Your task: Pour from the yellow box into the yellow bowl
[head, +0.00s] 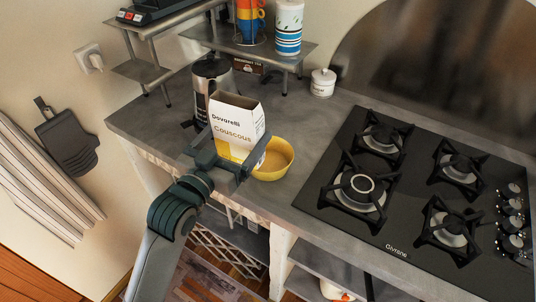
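The yellow box (237,118) is a white and yellow couscous carton with "Davarelli Couscous" printed on it. It is nearly upright, with a slight tilt in the picture. My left gripper (232,154) has its fingers on either side of the box's lower part and is shut on it. The yellow bowl (277,162) stands on the grey counter just right of the box. The box and gripper hide the bowl's left part. I cannot tell whether the box's base touches the counter. My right gripper is not in view.
A French press (211,79) stands close behind the box. A small white jar (322,82) stands at the back. A black gas hob (415,190) fills the right side. Some counter is clear between bowl and hob.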

